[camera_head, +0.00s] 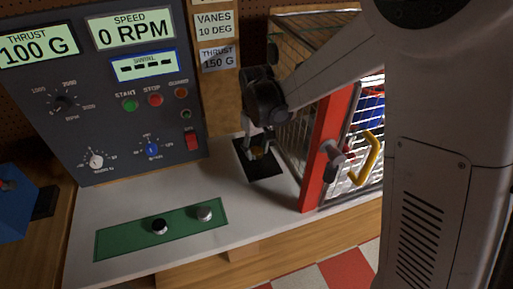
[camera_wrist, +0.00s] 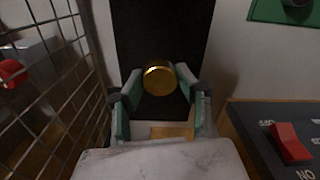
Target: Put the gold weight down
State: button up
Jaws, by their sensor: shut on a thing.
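The gold weight (camera_wrist: 158,80) is a short round cylinder between the fingertips of my gripper (camera_wrist: 159,88) in the wrist view. My gripper is shut on it. In the head view, my gripper (camera_head: 258,148) points down over a black pad (camera_head: 263,168) on the white bench, and the gold weight (camera_head: 257,154) shows small and dark between the fingers. The black pad also lies behind the weight in the wrist view (camera_wrist: 135,30). I cannot tell whether the weight touches the pad.
A green mat (camera_head: 120,240) holds a black weight (camera_head: 159,226) and a silver weight (camera_head: 205,213). The control panel (camera_head: 105,85) stands at the left, with a red switch (camera_wrist: 291,142). A wire cage with a red post (camera_head: 322,160) and yellow handle (camera_head: 368,158) stands close on the right.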

aim_at(256, 150)
jog(key=shift+f, duration=0.15)
jog(key=o, duration=1.2)
notch_tip(256, 150, up, 12)
jog(key=shift+r, duration=0.2)
jog(key=shift+a, duration=0.1)
